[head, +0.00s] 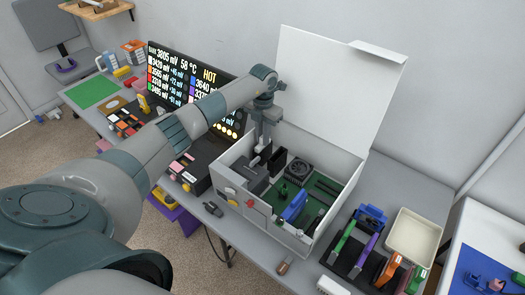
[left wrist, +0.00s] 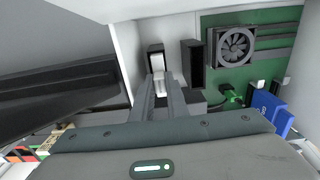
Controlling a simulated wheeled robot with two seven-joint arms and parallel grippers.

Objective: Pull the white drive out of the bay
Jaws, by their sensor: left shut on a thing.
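The white drive (left wrist: 158,64) shows in the left wrist view between the fingertips of my left gripper (left wrist: 159,80), which is shut on it. Its far end is at the dark bay (left wrist: 155,47); I cannot tell how deep it sits. In the head view my left gripper (head: 264,146) reaches down into the open white case (head: 318,236), near its back left corner. The drive is not clear there, hidden by the fingers. My right gripper is not in view.
A second dark bay (left wrist: 192,64) stands just right of the fingers. A fan (head: 299,172) and a blue card (head: 294,207) are on the green board. The raised lid (head: 335,90) stands behind. A rack of coloured modules (head: 352,262) and a cream tray (head: 412,236) lie right of the case.

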